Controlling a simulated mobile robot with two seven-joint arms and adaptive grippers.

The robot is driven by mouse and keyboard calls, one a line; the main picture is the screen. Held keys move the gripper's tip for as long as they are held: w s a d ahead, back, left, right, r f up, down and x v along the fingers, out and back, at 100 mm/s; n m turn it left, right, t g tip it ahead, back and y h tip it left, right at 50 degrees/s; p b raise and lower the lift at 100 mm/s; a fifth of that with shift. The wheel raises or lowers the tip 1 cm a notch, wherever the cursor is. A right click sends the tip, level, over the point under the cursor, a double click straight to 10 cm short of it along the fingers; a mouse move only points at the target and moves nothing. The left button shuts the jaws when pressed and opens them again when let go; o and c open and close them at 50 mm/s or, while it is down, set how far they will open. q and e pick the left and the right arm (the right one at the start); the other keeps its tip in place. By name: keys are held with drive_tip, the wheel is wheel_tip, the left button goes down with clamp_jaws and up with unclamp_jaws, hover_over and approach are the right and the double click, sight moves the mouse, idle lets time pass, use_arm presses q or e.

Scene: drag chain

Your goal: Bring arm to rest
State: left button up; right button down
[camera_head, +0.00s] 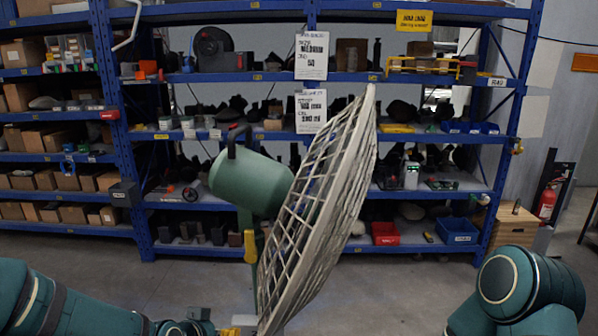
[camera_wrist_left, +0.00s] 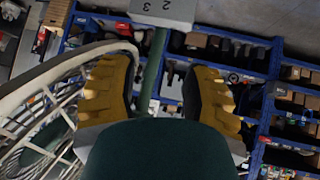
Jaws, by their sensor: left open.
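A large fan stands in front of me in the head view, with a tilted pale wire grille (camera_head: 320,200) and a green motor housing (camera_head: 250,183). Its grille also shows at the left of the left wrist view (camera_wrist_left: 45,110). My left gripper (camera_head: 238,325) is at the bottom edge of the head view, near the lower end of the grille and partly cut off. In the left wrist view its yellow fingers (camera_wrist_left: 165,90) are apart. A green post (camera_wrist_left: 152,68) shows in the gap between them; I cannot tell whether they touch it. My right gripper is out of view; only my right arm shows.
A blue shelving rack (camera_head: 310,77) with boxes and parts spans the background. A grey box marked with numbers (camera_wrist_left: 163,10) is at the top of the left wrist view. A wooden cabinet (camera_head: 513,230) and red extinguisher (camera_head: 547,203) stand at the right. Grey floor (camera_head: 400,280) looks clear.

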use_arm(q)
drive_tip(key=s+d+f+n+g, duration=0.2)
drive_tip(key=s+f+n+g, duration=0.15)
drive_tip(key=s+f, duration=0.9)
drive_tip(key=s+d+f+n+g, duration=0.25)
drive_tip(key=s+f+g, duration=0.25)
drive_tip(key=s+f, duration=0.75)
drive_tip(key=w+d+r+m+t, duration=0.1)
drive_tip(key=w+d+m+t, duration=0.1)
drive_tip(key=w, duration=0.7)
drive_tip(key=shift+d+r+h+b, duration=0.2)
drive_tip(key=shift+r+h+b, duration=0.15)
drive_tip(key=shift+r+h, duration=0.05)
